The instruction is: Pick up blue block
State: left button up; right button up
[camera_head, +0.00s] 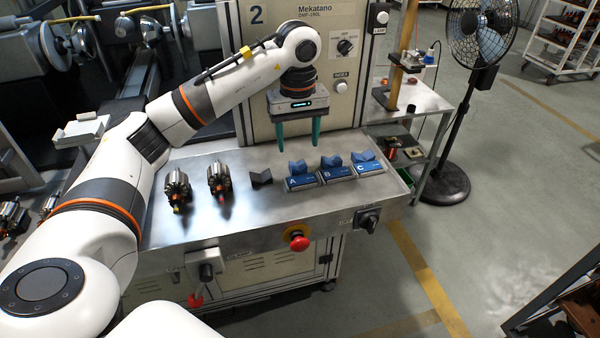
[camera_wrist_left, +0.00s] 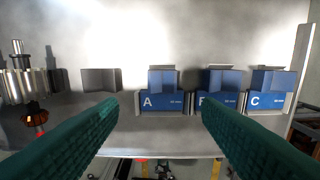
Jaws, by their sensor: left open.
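Blue V-shaped blocks sit in a row on the metal table: one on the base marked A (camera_head: 297,168), one on the base marked B (camera_head: 331,162) and one on the base marked C (camera_head: 364,157). In the left wrist view they are block A (camera_wrist_left: 163,80), block B (camera_wrist_left: 220,80) and block C (camera_wrist_left: 272,80). My left gripper (camera_head: 300,143) is open and empty, its green fingers pointing down above and behind the row. In the wrist view its fingers (camera_wrist_left: 160,120) spread on either side of block A and overlap base B. My right gripper is not in view.
A dark grey V block (camera_head: 261,178) stands left of base A. Two armatures stand further left, one (camera_head: 219,180) nearer the blocks, one (camera_head: 177,189) beyond. The machine panel (camera_head: 350,75) rises behind. A red stop button (camera_head: 298,242) is at the table's front edge.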

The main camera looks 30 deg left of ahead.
aim_at(298, 167)
pick_arm(q)
jog(key=shift+w+a+f, duration=0.15)
jog(key=shift+f, duration=0.5)
jog(key=shift+w+a+f, duration=0.15)
jog(key=shift+f, duration=0.45)
notch_tip(298, 167, down, 2)
jog(key=shift+d+f+p, duration=0.1)
jog(key=shift+f+p, duration=0.05)
jog(key=shift+p, duration=0.8)
notch_tip(298, 167, down, 2)
jog(key=shift+f+p, duration=0.25)
jog(key=shift+p, duration=0.1)
jog(key=shift+w+f, duration=0.1)
jog(key=shift+f, duration=0.3)
jog(key=shift+c, duration=0.3)
jog(key=c, duration=1.1)
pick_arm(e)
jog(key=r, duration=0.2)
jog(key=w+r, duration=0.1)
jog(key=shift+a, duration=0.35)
